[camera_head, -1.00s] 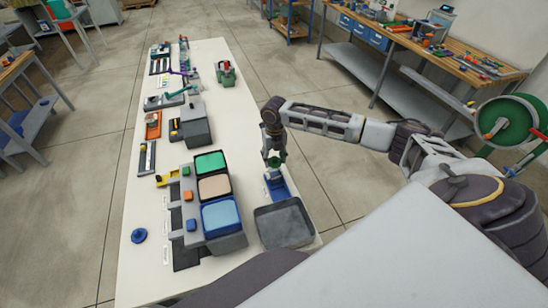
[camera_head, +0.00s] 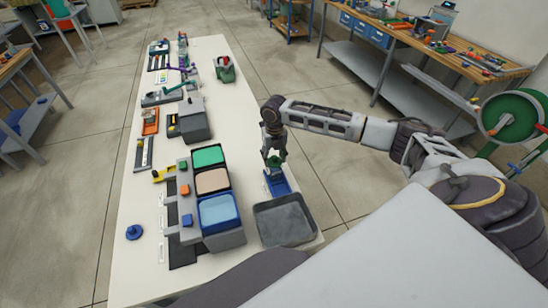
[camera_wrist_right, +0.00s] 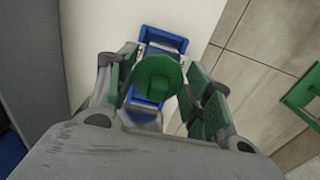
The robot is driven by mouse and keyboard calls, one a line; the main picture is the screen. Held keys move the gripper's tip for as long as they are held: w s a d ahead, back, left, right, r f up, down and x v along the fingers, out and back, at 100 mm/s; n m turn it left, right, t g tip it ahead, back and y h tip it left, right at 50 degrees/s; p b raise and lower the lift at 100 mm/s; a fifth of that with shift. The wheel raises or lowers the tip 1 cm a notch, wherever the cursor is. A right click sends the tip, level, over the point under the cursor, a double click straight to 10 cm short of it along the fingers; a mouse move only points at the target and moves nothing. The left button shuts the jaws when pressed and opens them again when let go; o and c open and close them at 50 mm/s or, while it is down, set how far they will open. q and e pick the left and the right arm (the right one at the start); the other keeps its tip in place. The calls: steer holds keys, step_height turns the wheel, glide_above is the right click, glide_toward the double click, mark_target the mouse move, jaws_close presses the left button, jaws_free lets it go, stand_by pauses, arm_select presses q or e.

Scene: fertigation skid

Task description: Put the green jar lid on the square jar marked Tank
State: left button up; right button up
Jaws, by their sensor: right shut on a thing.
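The green jar lid (camera_wrist_right: 157,80) is round and sits between the fingers of my right gripper (camera_head: 274,160), which is shut on it. The right wrist view shows the lid from above. Below it is a blue holder (camera_wrist_right: 163,40), which also shows under the gripper in the head view (camera_head: 279,186). The lid and fingers hide part of the holder, and I cannot tell whether the lid touches anything below. I cannot make out a jar marked Tank; no label is readable. My left gripper is not in view.
A grey tray (camera_head: 285,221) stands just in front of the blue holder. Left of it are bins with green (camera_head: 208,156), beige (camera_head: 213,181) and blue (camera_head: 218,210) tops. A blue round knobbed piece (camera_head: 134,232) lies at the left edge. The white table (camera_head: 240,120) is clear behind the gripper.

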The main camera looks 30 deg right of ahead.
steer(key=shift+f, duration=1.25)
steer(key=o, duration=0.9)
steer(key=shift+r, duration=0.1)
steer(key=shift+r+p, duration=3.45)
steer(key=shift+p, duration=0.15)
steer(key=shift+s+f, duration=0.1)
steer(key=shift+f, duration=0.05)
